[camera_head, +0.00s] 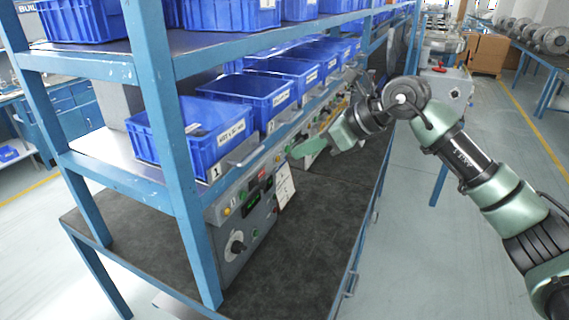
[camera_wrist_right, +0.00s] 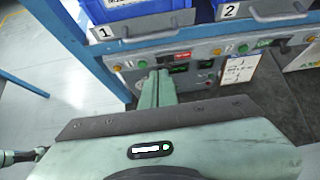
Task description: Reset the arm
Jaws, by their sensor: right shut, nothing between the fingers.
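My right arm reaches in from the right in the head view. Its green right gripper (camera_head: 296,152) points left at the control panels under the blue bins. In the right wrist view its two fingers (camera_wrist_right: 157,82) are together with nothing between them. They point toward a grey control panel (camera_wrist_right: 195,68) with lit displays and coloured buttons. The same panel (camera_head: 228,222) in the head view has a black knob and a hanging white card (camera_head: 285,187). I cannot tell whether the fingertips touch the panel. My left gripper is not seen in the head view.
Blue bin 1 (camera_head: 190,143) and bin 2 (camera_head: 262,98) stand on the shelf above the panels. A blue frame post (camera_head: 184,170) stands at the near left. The dark bench top (camera_head: 308,235) before the panel is clear. Open floor (camera_head: 415,250) lies right of the bench.

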